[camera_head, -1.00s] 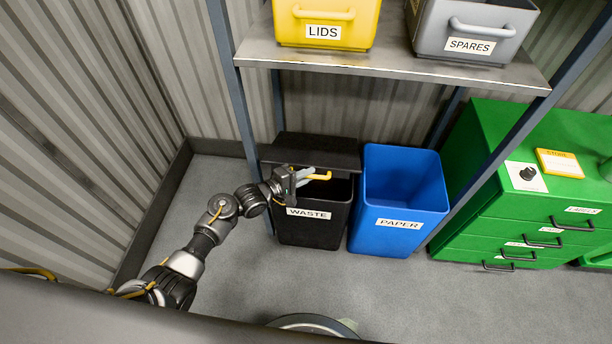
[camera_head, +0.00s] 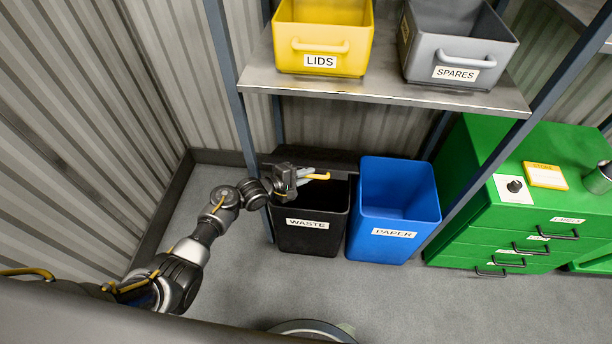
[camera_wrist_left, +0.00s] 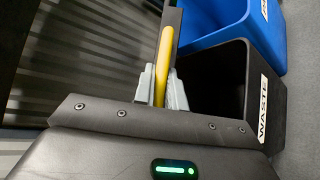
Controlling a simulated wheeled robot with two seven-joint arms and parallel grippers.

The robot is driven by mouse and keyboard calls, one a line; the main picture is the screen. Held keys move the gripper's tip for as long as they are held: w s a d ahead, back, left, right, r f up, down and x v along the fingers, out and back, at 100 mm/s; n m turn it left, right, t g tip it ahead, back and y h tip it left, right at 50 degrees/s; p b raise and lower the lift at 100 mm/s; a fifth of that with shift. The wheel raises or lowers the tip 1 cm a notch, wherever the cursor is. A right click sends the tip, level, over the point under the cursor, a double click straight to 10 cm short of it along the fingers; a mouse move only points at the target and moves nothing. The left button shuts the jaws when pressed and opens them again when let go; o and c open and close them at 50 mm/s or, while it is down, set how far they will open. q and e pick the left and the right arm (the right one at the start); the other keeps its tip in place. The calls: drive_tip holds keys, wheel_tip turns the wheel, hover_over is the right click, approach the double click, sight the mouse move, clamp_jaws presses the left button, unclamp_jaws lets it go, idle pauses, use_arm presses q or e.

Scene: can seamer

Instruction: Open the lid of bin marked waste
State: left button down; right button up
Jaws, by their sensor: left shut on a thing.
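The black waste bin (camera_head: 308,240), with a white WASTE label, stands on the floor under the shelf. Its dark lid (camera_head: 335,158) is raised at the back and the bin's mouth is open in front of it. A yellow handle (camera_head: 318,176) sticks out from the lid. My left gripper (camera_head: 303,175) is shut on this handle, above the bin's left part. In the left wrist view the handle (camera_wrist_left: 163,70) lies between the grey fingers (camera_wrist_left: 159,92), and the lid (camera_wrist_left: 173,25) shows nearly edge-on. My right gripper is not in view.
A blue PAPER bin (camera_head: 398,215) stands open just right of the waste bin. A shelf (camera_head: 390,92) above holds a yellow LIDS bin (camera_head: 322,40) and a grey SPARES bin (camera_head: 455,48). Green drawers (camera_head: 500,215) stand at the right.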

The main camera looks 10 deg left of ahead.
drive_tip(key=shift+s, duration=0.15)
use_arm(q)
drive_tip(key=c, duration=1.5)
unclamp_jaws()
drive_tip(key=shift+o, duration=0.2)
